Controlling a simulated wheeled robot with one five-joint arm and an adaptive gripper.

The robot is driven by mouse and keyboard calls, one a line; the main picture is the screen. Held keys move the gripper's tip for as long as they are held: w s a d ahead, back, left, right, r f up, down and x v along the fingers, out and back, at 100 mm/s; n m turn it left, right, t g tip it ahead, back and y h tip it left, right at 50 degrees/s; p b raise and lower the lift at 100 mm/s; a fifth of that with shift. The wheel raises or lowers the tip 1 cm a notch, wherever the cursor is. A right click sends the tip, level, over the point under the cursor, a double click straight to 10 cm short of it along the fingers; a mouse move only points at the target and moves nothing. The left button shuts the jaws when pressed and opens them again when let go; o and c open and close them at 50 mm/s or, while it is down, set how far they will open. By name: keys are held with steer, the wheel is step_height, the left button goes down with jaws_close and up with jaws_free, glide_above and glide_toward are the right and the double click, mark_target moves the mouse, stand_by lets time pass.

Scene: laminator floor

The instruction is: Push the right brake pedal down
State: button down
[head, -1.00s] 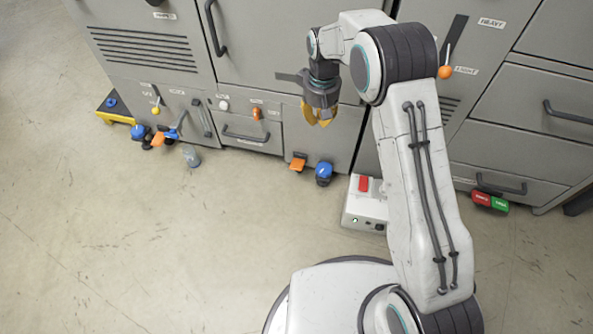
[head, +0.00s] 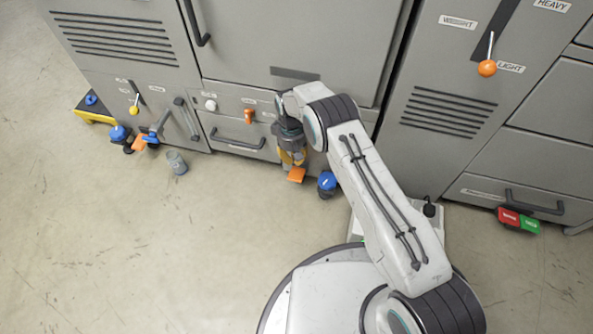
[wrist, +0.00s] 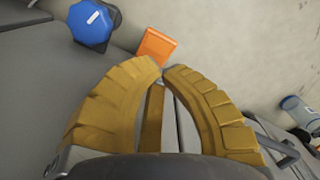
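At the foot of the middle cabinet are two pedals side by side, an orange pedal (head: 296,175) and a blue pedal (head: 327,181). No label shows which is the brake. My gripper (head: 293,163) points down just above the orange pedal. In the wrist view its yellow fingers (wrist: 162,68) meet at the tips with nothing between them. The orange pedal (wrist: 157,44) lies just beyond the tips, and the blue pedal (wrist: 92,22) is to its left. I cannot tell whether the fingers touch the orange pedal. Another blue pedal (head: 119,134) and orange pedal (head: 138,144) are further left.
A yellow step (head: 92,112) is at the far left. Open floor lies left of my base.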

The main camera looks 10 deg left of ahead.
mark_target(294, 175)
steer(key=shift+w+a+f, duration=0.1)
steer(key=shift+w+f, duration=0.15)
steer(key=shift+f, duration=0.3)
steer(key=shift+f, duration=0.1)
steer(key=shift+s+d+f, duration=0.1)
steer(key=shift+s+f, duration=0.05)
steer(key=shift+f, duration=1.55)
steer(key=shift+s+d+f, duration=0.1)
steer(key=shift+s+f, duration=0.05)
steer(key=shift+f, duration=1.5)
steer(key=shift+f, duration=0.15)
steer(key=shift+f, duration=1.3)
steer(key=shift+w+r, duration=0.1)
